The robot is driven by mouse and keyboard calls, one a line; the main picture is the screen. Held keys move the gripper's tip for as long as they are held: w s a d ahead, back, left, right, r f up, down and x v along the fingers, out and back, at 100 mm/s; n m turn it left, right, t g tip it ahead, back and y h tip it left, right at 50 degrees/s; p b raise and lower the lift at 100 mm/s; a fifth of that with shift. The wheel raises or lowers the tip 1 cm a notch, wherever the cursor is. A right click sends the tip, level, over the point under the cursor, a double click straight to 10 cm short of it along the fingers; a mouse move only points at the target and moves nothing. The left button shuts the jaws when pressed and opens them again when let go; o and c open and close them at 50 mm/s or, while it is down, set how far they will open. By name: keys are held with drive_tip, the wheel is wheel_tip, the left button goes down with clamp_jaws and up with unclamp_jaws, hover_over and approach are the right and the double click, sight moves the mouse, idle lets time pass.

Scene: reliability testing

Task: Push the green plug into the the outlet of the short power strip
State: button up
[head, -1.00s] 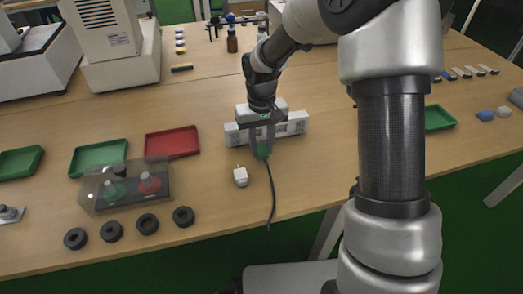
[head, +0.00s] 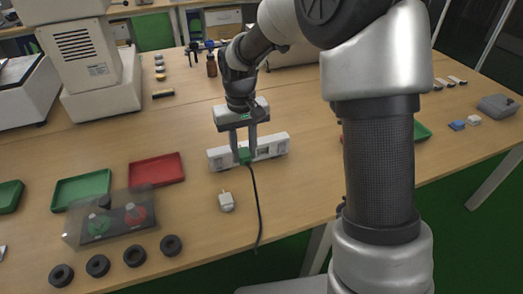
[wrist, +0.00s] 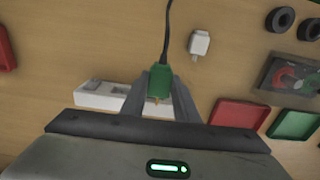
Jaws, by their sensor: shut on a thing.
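The green plug (head: 245,156) is held between the two fingers of my gripper (head: 243,151), which is shut on it. Its black cord (head: 257,205) trails toward the table's front edge. The white power strip (head: 272,147) lies behind the plug in the head view, showing on both sides of my fingers. In the wrist view the green plug (wrist: 160,80) sits between the fingertips with gold prongs showing. The strip (wrist: 100,95) is there left of the fingers, partly hidden by them. I cannot tell whether the prongs touch an outlet.
A white plug (head: 226,201) lies on the table in front of the strip. To the left are a red tray (head: 157,170), a green tray (head: 80,188), a clear-covered button box (head: 112,217) and several black rings (head: 135,255). The table right of the strip looks partly free.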

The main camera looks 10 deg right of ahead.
drive_tip(key=d+f, duration=0.4)
drive_tip(key=d, duration=0.1)
drive_tip(key=d+f, duration=0.2)
drive_tip(key=d, duration=0.1)
drive_tip(key=shift+s+d, duration=0.15)
drive_tip(key=shift+s, duration=0.1)
drive_tip(key=shift+w+a+f+b, duration=0.15)
drive_tip(key=shift+w+f+b, duration=0.15)
drive_tip(key=shift+w, duration=0.3)
drive_tip(key=shift+w+a+f+b, duration=0.1)
drive_tip(key=shift+w+f+b, duration=0.15)
drive_tip(key=shift+w, duration=0.3)
drive_tip(key=shift+w+r, duration=0.15)
drive_tip(key=shift+w, duration=0.1)
drive_tip(key=shift+w+a, duration=0.15)
drive_tip(key=shift+w, duration=0.35)
drive_tip(key=shift+w+a+p, duration=0.2)
drive_tip(key=shift+w+p, duration=0.45)
drive_tip(key=shift+w, duration=0.2)
drive_tip(key=shift+w+a+p, duration=0.15)
drive_tip(key=shift+w+p, duration=0.5)
drive_tip(key=shift+w, duration=0.2)
idle(2.9)
drive_tip(key=o, duration=1.2)
